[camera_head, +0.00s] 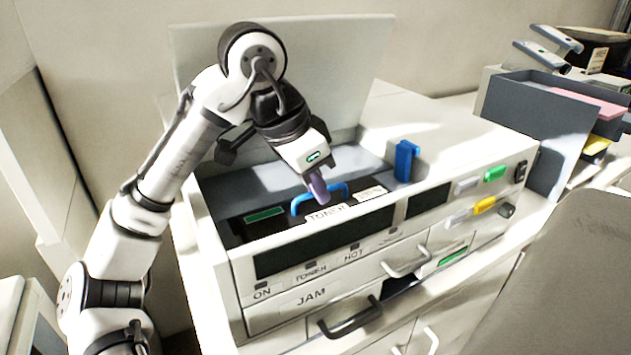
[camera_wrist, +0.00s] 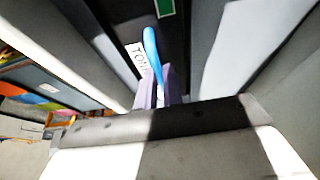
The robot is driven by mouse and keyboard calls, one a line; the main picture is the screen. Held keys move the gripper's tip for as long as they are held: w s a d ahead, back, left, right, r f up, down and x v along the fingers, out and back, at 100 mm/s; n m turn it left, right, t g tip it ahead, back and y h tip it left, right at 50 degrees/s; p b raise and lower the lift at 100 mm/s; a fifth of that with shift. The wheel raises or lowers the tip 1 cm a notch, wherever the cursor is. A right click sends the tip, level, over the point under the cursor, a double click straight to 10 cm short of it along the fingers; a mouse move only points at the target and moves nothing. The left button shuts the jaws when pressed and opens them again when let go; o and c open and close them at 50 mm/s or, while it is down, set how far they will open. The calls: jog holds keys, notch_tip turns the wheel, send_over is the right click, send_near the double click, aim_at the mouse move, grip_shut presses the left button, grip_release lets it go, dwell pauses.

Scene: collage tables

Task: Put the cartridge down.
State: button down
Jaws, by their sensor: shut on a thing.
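The cartridge (camera_head: 285,226) is a dark block with a blue handle (camera_head: 300,204), a green label and a white "TONER" label. In the head view it is within the open top bay of the white printer (camera_head: 232,257); whether it rests on the bay floor I cannot tell. My gripper (camera_head: 318,196) is above it with its purple fingers shut on the blue handle. In the wrist view the gripper (camera_wrist: 154,90) has the handle (camera_wrist: 151,45) between its fingers, and the cartridge (camera_wrist: 125,14) lies beyond. The cartridge's underside is hidden.
The printer's raised lid (camera_head: 340,60) stands behind the bay. A blue upright part (camera_head: 404,161) is at the bay's right end. A dark grey tray (camera_head: 525,125) with pink and yellow items stands to the right. Drawer handles (camera_head: 350,318) stick out in front.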

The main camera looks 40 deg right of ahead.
jog(key=shift+f, duration=0.2)
jog(key=c, duration=1.5)
grip_release()
jog(key=shift+c, duration=0.2)
jog(key=shift+r, duration=0.25)
jog(key=b+v, duration=0.1)
jog(key=v, duration=1.1)
